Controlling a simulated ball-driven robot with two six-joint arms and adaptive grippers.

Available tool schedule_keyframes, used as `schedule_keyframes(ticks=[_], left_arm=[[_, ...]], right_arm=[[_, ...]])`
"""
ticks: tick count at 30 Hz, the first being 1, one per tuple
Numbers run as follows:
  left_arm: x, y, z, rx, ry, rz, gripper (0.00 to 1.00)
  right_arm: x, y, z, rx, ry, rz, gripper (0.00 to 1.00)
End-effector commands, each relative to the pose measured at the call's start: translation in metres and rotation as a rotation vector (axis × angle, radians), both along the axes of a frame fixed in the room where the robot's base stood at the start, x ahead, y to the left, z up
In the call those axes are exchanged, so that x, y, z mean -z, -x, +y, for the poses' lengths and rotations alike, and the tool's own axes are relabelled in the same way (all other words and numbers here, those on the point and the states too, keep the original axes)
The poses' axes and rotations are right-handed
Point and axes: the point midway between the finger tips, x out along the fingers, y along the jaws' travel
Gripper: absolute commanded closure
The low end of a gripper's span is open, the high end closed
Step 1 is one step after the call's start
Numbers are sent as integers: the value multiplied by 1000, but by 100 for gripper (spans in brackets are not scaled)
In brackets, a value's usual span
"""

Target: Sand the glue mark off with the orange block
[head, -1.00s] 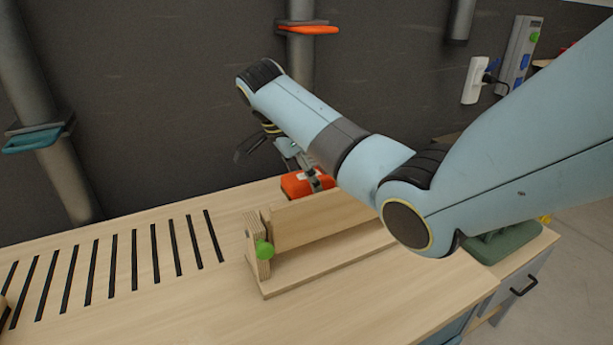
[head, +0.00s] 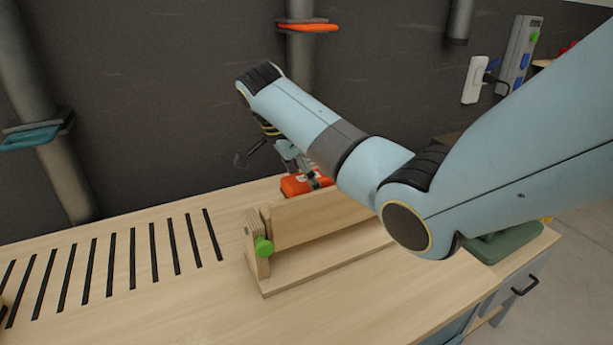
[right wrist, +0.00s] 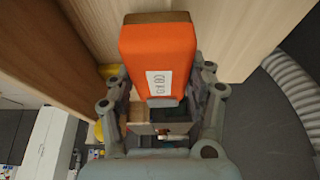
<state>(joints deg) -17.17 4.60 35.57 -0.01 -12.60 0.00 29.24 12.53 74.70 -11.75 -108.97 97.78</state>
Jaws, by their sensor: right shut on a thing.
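The orange block (head: 294,187) shows just behind the upright wooden board (head: 320,217) of a wooden holder on the bench. My right gripper (head: 312,181) is shut on the block, its arm reaching over the board from the right. In the right wrist view the orange block (right wrist: 158,52), with a white label and a brown far face, sits between the two fingers of my right gripper (right wrist: 160,95). Pale wood lies close around its far end; I cannot tell whether they touch. The glue mark is not visible. My left gripper is not in view.
The holder has a green knob (head: 264,246) at its left end. The bench top (head: 200,290) is clear in front, with dark slots at the left. A dark wall with pipes stands behind. A green pad (head: 505,243) lies at the right.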

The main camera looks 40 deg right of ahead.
Motion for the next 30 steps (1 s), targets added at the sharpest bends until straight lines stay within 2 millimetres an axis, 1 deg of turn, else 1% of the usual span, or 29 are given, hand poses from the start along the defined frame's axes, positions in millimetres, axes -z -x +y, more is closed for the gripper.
schedule_keyframes(ticks=[16, 20, 23, 30], left_arm=[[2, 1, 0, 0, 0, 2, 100], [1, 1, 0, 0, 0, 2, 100], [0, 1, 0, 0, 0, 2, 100], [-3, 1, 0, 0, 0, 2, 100]], right_arm=[[9, 0, 0, 0, 0, 0, 72], [8, 0, 1, 0, -1, 0, 72], [8, -1, 4, -1, -1, 0, 72], [8, -6, 19, -1, -2, 1, 72]])
